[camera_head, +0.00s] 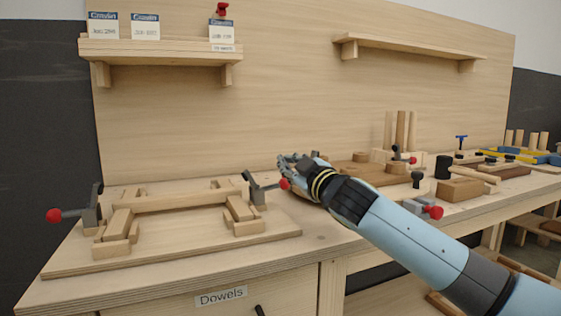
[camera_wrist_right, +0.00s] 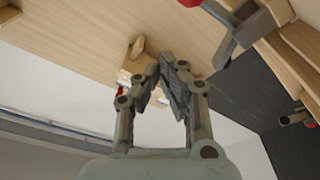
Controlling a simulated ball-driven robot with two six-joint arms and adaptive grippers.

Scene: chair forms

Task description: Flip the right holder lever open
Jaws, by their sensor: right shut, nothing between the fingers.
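The right holder lever (camera_head: 258,187) is a grey toggle clamp at the right end of the wooden jig board (camera_head: 180,248). Its red knob (camera_head: 284,184) points to the right. My right gripper (camera_head: 292,163) is shut and empty, just above and right of the knob; I cannot tell whether it touches it. In the right wrist view the gripper's fingers (camera_wrist_right: 172,66) come together with nothing between them. There, part of the grey lever (camera_wrist_right: 238,32) and a piece of a red knob (camera_wrist_right: 189,2) show at the top edge. My left gripper is not in view.
A left holder lever (camera_head: 92,211) with a red knob (camera_head: 53,215) stands at the jig's left end. Wooden blocks (camera_head: 463,189) and further clamps lie right of my arm. Shelves (camera_head: 160,49) hang on the back panel. The bench's front left edge is clear.

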